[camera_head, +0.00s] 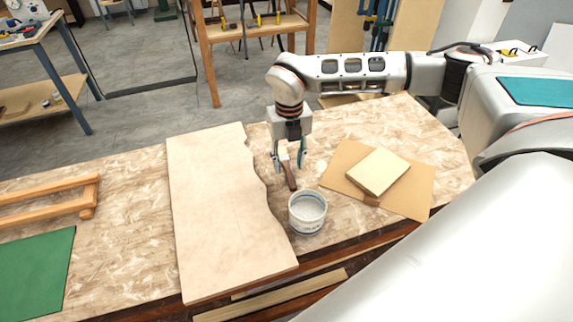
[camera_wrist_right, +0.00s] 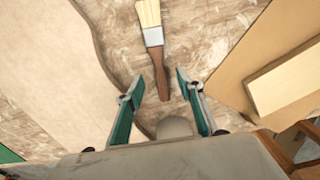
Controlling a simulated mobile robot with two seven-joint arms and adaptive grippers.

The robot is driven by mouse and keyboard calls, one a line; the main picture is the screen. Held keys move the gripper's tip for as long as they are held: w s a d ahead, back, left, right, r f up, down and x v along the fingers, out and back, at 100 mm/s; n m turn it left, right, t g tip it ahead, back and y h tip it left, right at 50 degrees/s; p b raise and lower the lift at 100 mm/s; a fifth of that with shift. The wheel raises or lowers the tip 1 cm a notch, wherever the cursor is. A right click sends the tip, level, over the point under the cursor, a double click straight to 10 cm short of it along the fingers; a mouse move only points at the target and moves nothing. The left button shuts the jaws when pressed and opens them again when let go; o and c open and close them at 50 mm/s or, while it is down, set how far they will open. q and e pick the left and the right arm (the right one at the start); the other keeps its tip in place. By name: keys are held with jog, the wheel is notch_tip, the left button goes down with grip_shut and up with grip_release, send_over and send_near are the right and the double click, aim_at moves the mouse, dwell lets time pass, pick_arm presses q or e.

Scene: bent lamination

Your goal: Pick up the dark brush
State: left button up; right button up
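The dark brush (camera_head: 290,177) has a dark brown handle, a metal band and pale bristles. It lies between the wavy-edged board and the tan sheets, just behind a white tub. My right gripper (camera_head: 289,161) points down over it with the fingers apart. In the right wrist view the brush (camera_wrist_right: 154,45) points away from me, and its handle end lies between the open fingertips of the right gripper (camera_wrist_right: 159,77). Neither finger visibly touches the handle. How high the fingers are above the table I cannot tell. My left gripper is not in view.
The white tub (camera_head: 308,212) stands close in front of the brush handle. A large pale board (camera_head: 215,215) with a wavy edge lies to the left. A tan sheet (camera_head: 415,190) with a block (camera_head: 378,170) on it lies to the right. A green mat (camera_head: 35,270) is far left.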

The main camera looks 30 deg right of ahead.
aim_at(287, 168)
jog(key=shift+f, duration=1.4)
grip_shut()
jog(key=shift+r, duration=0.15)
